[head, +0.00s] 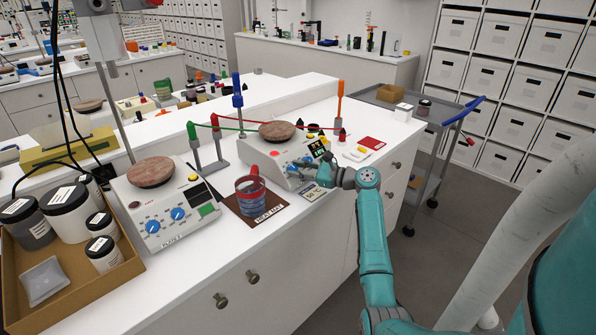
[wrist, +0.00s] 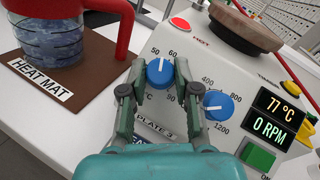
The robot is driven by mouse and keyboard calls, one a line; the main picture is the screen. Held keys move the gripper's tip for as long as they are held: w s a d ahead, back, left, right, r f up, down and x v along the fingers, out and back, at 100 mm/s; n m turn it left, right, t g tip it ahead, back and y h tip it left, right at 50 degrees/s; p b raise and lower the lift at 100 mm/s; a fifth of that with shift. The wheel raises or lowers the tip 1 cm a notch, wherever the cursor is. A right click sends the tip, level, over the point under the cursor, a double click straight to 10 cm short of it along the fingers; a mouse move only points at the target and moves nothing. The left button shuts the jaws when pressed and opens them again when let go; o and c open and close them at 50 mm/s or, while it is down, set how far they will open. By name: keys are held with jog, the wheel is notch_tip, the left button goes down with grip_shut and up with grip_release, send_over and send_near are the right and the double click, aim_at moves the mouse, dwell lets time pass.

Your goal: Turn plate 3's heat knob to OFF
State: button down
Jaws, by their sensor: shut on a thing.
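Plate 3 (head: 262,158) is a white hotplate with a round brown top, at the middle of the head view. Its label (wrist: 155,126) shows in the wrist view. The blue heat knob (wrist: 160,75) sits between my gripper's fingers (wrist: 157,82), which are shut on its sides. Its white pointer mark points up, near 50 and 60 on the scale. A second blue knob (wrist: 219,106) with a scale up to 1200 is to its right, just beside the right finger. The display (wrist: 274,116) reads 77 °C and 0 RPM. A red light (wrist: 180,25) is lit. My gripper (head: 318,178) partly hides plate 3's front.
A jug with a red handle (head: 250,190) stands on the brown heat mat (head: 238,213) left of plate 3. Another hotplate (head: 145,215) and a box of jars (head: 18,270) are further left. A 50 °C card (head: 313,192) lies in front. A green button (wrist: 257,156) is near my right finger.

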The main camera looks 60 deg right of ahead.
jog(key=n+g+y, duration=0.1)
jog(key=n, duration=0.1)
jog(key=n+g+y, duration=0.1)
jog(key=n+y, duration=0.1)
jog(key=shift+d+r+n, duration=0.15)
jog(key=shift+d+n, duration=0.05)
jog(key=shift+n, duration=0.2)
jog(key=n+g+y, duration=0.1)
jog(key=n, duration=0.1)
jog(key=n+g, duration=0.1)
jog(key=n, duration=0.1)
jog(key=shift+w+d+r+g+y, duration=0.1)
jog(key=shift+w+g+y, duration=0.05)
jog(key=shift+g+y, duration=0.2)
jog(key=n+g, duration=0.2)
jog(key=n, duration=0.1)
jog(key=shift+w+r+n+g+y, duration=0.1)
jog(key=shift+n+g+y, duration=0.25)
jog(key=shift+n, duration=0.05)
jog(key=shift+w+n+g, duration=0.1)
jog(key=shift+n+g, duration=1.2)
jog(key=shift+n, duration=0.2)
jog(key=c, duration=0.8)
grip_release()
jog(key=shift+c, duration=0.2)
